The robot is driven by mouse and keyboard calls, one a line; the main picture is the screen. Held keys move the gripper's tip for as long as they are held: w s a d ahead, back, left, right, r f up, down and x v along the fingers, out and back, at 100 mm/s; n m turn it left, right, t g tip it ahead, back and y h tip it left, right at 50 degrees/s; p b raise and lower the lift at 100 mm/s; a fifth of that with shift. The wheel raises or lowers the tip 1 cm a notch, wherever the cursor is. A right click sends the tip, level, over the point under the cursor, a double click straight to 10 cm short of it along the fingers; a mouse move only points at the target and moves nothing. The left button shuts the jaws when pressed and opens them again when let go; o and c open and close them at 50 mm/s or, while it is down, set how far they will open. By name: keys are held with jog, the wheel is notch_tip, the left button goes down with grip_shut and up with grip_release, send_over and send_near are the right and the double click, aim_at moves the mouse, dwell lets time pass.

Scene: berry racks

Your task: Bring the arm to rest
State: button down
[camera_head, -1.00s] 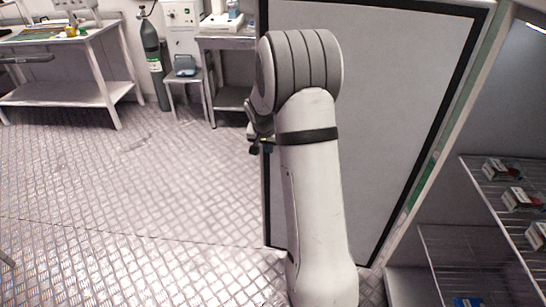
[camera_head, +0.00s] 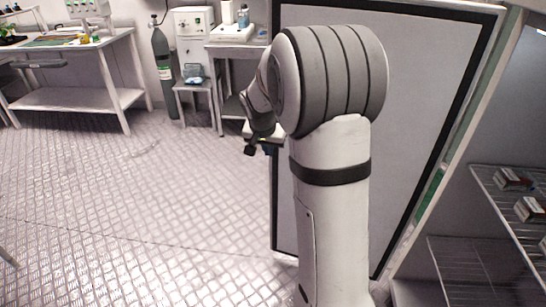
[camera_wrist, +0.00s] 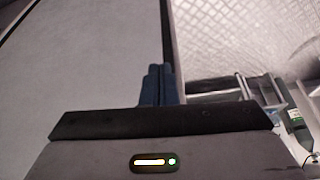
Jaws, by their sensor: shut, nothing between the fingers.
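My arm (camera_head: 335,215) rises in the middle of the head view, with its elbow bent at the top. The forearm lies mostly hidden behind the elbow. Part of my wrist shows just left of the elbow, and the fingertips cannot be made out there. In the wrist view my gripper (camera_wrist: 161,84) has its two dark fingers together, with nothing between them. A grey panel (camera_wrist: 85,50) fills the left of the wrist view, beside the fingers.
The large grey panel with a black border (camera_head: 425,100) stands close behind my arm. Wire shelves (camera_head: 475,262) with small boxes (camera_head: 530,209) are at the right. A table (camera_head: 75,97), a gas cylinder (camera_head: 163,70) and a stool (camera_head: 195,95) stand at the back left. The patterned floor (camera_head: 130,220) at left is clear.

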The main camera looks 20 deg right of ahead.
jog(key=shift+v, duration=1.7)
jog(key=s+a+r+n+y+p, duration=0.1)
jog(key=s+a+r+n+p, duration=0.1)
jog(key=s, duration=0.7)
jog(key=s+a+r+n+y+p, duration=0.1)
jog(key=s+a+r+n+p, duration=0.2)
jog(key=s, duration=0.6)
jog(key=s+a+r+n+p, duration=0.2)
jog(key=s+a+r+p, duration=0.4)
jog(key=s, duration=0.3)
jog(key=shift+s+r+n+g+y, duration=0.25)
jog(key=shift+r+n+g+y, duration=0.15)
jog(key=shift+r, duration=0.4)
